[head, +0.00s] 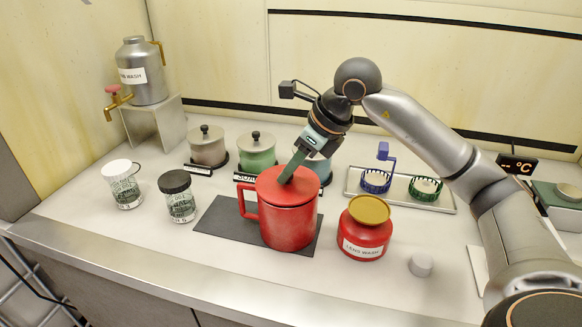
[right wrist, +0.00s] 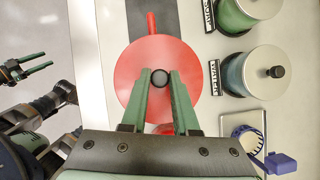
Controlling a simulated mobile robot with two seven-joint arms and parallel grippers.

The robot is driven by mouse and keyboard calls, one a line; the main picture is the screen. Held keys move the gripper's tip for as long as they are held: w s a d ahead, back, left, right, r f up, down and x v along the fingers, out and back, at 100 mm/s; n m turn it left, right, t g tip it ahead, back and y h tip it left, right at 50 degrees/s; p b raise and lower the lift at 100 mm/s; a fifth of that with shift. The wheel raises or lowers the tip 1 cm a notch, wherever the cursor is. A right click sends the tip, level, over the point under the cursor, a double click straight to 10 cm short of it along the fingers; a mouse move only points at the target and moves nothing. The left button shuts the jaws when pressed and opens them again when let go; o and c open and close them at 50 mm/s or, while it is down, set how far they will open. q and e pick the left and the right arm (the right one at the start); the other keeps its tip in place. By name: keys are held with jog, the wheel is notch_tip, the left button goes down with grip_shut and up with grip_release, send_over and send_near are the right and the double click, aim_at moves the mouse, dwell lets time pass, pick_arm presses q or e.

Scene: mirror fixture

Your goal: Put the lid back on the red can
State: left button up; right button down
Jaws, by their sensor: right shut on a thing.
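The red can (head: 287,228), a mug-like vessel with a side handle, stands on a dark mat (head: 215,225) in the head view. Its flat red lid (head: 302,186) is at the can's mouth, level and lined up with it; I cannot tell whether it is fully seated. My right gripper (head: 287,178) points down from above and is shut on the lid's dark knob. In the right wrist view the round black knob (right wrist: 160,78) sits between the green fingers, over the red lid (right wrist: 135,72). My left gripper (right wrist: 48,61) shows at the left there, open and empty, away from the can.
A red jar (head: 362,240) with a gold top stands close right of the can. Two glass jars (head: 125,190) (head: 180,203) stand left. Lidded canisters (head: 207,147) stand behind, with a tray (head: 448,205) back right. A small white cylinder (head: 420,265) stands front right.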

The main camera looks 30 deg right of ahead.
dwell(0.4)
jog(key=shift+c, duration=0.6)
grip_release()
jog(key=shift+r+p, duration=3)
jog(key=shift+r, duration=0.5)
grip_shut()
jog(key=shift+f, duration=0.25)
